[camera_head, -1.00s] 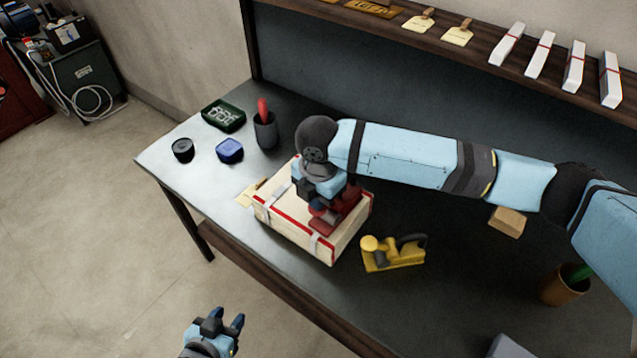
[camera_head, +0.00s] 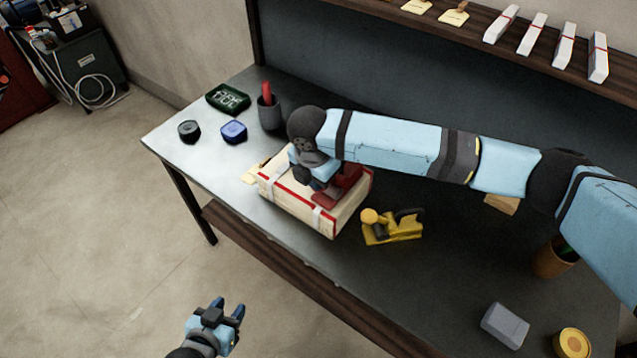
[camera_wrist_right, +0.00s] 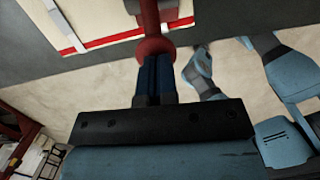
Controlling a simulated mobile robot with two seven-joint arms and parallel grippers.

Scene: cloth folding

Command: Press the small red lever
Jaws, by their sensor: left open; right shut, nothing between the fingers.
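A red lever (camera_wrist_right: 150,20) with a round knob shows in the right wrist view, its knob at the tips of my right gripper (camera_wrist_right: 157,62). The gripper's dark blue fingers are shut with nothing between them. They appear to touch the knob. In the head view, the dark red device (camera_head: 347,184) sits on a pale crate (camera_head: 285,198) with red trim. My right gripper reaches down over it from the right, and my wrist partly hides the device; the lever's tilt is unclear. My left gripper (camera_head: 230,306) is open and empty, off the table's front edge.
A yellow plane-like tool (camera_head: 391,229) lies right of the crate. A grey block (camera_head: 505,325) lies front right.

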